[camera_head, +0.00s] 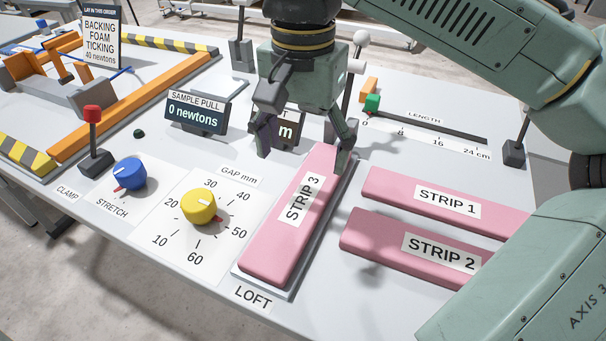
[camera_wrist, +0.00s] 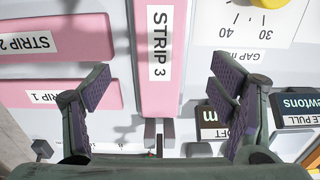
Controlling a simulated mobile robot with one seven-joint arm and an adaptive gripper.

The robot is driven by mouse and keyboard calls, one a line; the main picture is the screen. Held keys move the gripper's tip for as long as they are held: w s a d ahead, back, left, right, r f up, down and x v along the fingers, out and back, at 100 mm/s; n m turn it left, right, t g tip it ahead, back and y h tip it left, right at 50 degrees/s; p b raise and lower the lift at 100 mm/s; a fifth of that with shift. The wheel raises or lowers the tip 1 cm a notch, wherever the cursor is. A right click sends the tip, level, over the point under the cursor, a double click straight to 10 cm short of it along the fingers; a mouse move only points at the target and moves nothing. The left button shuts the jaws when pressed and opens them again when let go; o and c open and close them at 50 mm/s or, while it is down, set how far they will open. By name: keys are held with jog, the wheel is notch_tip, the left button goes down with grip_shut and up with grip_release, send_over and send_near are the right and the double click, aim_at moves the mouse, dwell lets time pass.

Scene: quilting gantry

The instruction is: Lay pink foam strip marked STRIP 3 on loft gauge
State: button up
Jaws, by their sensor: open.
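The pink foam strip marked STRIP 3 (camera_head: 284,234) lies flat and lengthwise on the loft gauge (camera_head: 262,284), whose pale plate shows along the strip's front edge beside the word LOFT. In the wrist view STRIP 3 (camera_wrist: 163,90) runs upright through the middle. My gripper (camera_head: 303,148) is above the far end of the strip, its fingers spread apart. In the wrist view my gripper (camera_wrist: 160,88) is open and empty, with one finger on each side of the strip and clear gaps between. I cannot tell its exact height above the strip.
STRIP 1 (camera_head: 440,203) and STRIP 2 (camera_head: 410,250) lie to the right on the table. A yellow gap knob (camera_head: 198,207) and blue stretch knob (camera_head: 130,173) are at left. The sample pull display (camera_head: 196,113) and length scale (camera_head: 430,128) stand behind.

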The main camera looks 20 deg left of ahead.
jog(key=shift+r, duration=1.65)
